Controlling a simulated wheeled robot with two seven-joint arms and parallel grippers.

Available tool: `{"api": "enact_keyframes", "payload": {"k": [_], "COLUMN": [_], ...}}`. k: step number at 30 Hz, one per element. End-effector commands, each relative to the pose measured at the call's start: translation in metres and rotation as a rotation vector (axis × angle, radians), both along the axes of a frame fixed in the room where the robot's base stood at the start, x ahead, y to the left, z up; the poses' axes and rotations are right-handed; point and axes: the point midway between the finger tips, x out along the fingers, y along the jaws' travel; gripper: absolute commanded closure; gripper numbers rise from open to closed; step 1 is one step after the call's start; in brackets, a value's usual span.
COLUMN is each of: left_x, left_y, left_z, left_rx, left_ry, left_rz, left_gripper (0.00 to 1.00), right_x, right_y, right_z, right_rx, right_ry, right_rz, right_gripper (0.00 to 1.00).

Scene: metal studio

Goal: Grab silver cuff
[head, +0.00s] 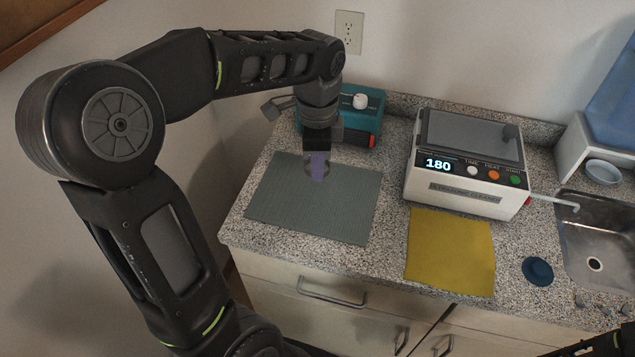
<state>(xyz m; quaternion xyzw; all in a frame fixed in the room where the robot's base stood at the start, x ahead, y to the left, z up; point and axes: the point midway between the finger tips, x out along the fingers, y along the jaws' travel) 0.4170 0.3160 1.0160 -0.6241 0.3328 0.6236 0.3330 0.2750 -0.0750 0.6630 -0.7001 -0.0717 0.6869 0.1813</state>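My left gripper (318,172) points down over the grey-green mat (290,215), near its back edge. A small greyish ring-like shape (309,169), perhaps the silver cuff, shows beside the pale purple fingertips. It is too small and too covered by the gripper to be sure. I cannot tell whether the fingers are apart or closed on it. Part of my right arm shows dark at the bottom right corner, and its gripper cannot be made out.
A teal device (362,110) stands close behind my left gripper. A white machine (465,165) reading 180 stands to the right. A yellow cloth (450,252), a dark blue round object (537,271) and a metal sink (600,240) lie further right. Speckled counter is bare between mat and cloth.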

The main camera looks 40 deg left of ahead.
Motion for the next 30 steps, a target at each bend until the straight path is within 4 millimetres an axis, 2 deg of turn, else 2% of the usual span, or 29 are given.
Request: {"api": "enact_keyframes", "payload": {"k": [3, 7, 30], "left_x": [0.001, 0.000, 0.000], "left_y": [0.000, 0.000, 0.000], "left_z": [0.016, 0.022, 0.022], "left_rx": [0.000, -0.001, -0.001], "left_ry": [-0.002, 0.001, 0.001], "left_rz": [0.000, 0.000, 0.000], "left_gripper": [1.00, 1.00, 1.00], "right_x": [0.000, 0.000, 0.000], "right_y": [0.000, 0.000, 0.000], "right_z": [-0.002, -0.002, -0.002], "right_rx": [0.001, 0.001, 0.001], "right_ry": [-0.001, -0.001, -0.001], "right_rz": [0.000, 0.001, 0.000], "right_gripper": [0.64, 0.64, 0.64]}}
